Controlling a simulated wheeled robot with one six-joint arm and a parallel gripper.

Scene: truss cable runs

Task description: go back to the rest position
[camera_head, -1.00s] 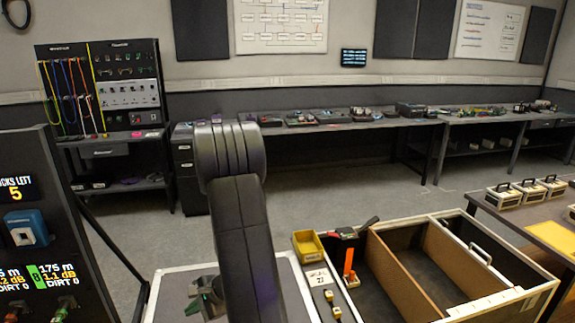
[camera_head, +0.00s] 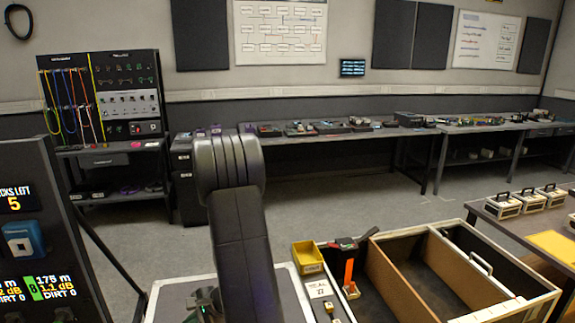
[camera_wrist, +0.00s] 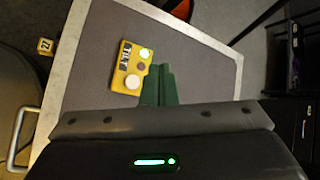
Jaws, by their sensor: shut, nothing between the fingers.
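My gripper (camera_wrist: 158,84) shows in the wrist view as two green fingers shut together with nothing between them. It is over a grey tabletop (camera_wrist: 85,85) with a pale rim. A yellow device (camera_wrist: 132,68) with a lit green button, a white round button and a dark label lies on that top, just left of the fingertips in the picture. In the head view my black arm rises in the middle and hides most of the gripper. Only a bit of green at the gripper (camera_head: 205,299) shows low beside the arm.
An open wooden-sided drawer crate (camera_head: 400,285) stands at the right, with a yellow bin (camera_head: 307,257) beside it. A dark panel with a screen (camera_head: 40,280) stands close at the left. Open floor (camera_head: 340,205) lies between these and the back bench (camera_head: 350,138).

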